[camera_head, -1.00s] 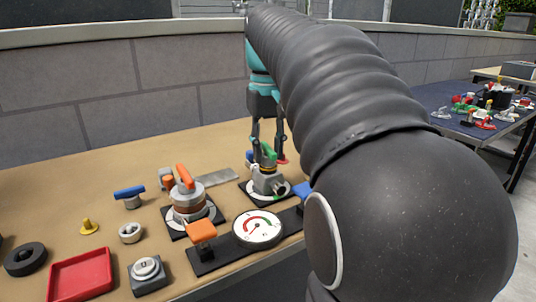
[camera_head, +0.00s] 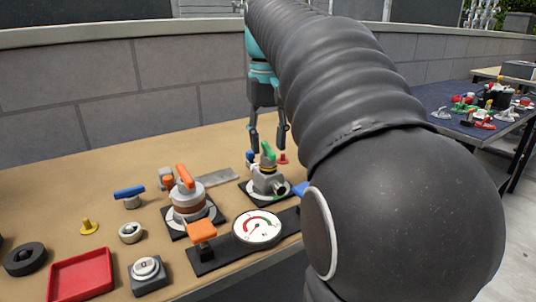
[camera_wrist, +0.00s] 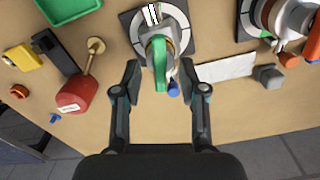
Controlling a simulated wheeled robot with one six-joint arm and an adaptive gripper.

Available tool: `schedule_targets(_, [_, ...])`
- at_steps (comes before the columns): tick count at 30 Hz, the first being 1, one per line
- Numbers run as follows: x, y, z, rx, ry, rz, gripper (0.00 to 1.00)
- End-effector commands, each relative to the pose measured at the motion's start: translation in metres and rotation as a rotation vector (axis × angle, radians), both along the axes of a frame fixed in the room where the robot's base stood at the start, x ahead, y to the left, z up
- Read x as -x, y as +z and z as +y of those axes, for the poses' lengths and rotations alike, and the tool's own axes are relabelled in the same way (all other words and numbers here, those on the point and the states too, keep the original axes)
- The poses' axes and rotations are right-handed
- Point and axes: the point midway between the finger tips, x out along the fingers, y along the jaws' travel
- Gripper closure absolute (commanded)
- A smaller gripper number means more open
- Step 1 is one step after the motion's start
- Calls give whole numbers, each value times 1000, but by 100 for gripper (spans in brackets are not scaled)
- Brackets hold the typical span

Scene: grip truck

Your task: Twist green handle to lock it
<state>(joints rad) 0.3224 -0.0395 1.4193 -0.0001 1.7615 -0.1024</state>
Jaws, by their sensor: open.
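The green handle (camera_head: 268,151) sits on top of a grey valve body (camera_head: 267,179) with a yellow band, fixed on a white disc and black base plate on the table. In the wrist view the green handle (camera_wrist: 159,62) points down the picture, toward the gap between my fingers. My gripper (camera_head: 268,148) is open and empty, with its fingertips above and behind the valve in the head view. In the wrist view my gripper (camera_wrist: 163,82) has one finger on each side of the handle's lower end, apart from it. Whether the fingertips are level with the handle cannot be told.
An orange-handled valve (camera_head: 187,195) stands left of the green one. A gauge (camera_head: 257,227), an orange lever (camera_head: 202,231) and a red tray (camera_head: 82,275) are nearer the front. A red canister (camera_wrist: 76,93) lies left of my fingers in the wrist view. A stone wall stands behind.

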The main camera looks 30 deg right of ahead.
Motion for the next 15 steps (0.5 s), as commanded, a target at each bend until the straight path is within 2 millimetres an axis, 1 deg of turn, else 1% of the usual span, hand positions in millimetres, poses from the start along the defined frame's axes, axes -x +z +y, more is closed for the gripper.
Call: schedule_targets(15, [0, 36, 0, 0, 0, -1, 58])
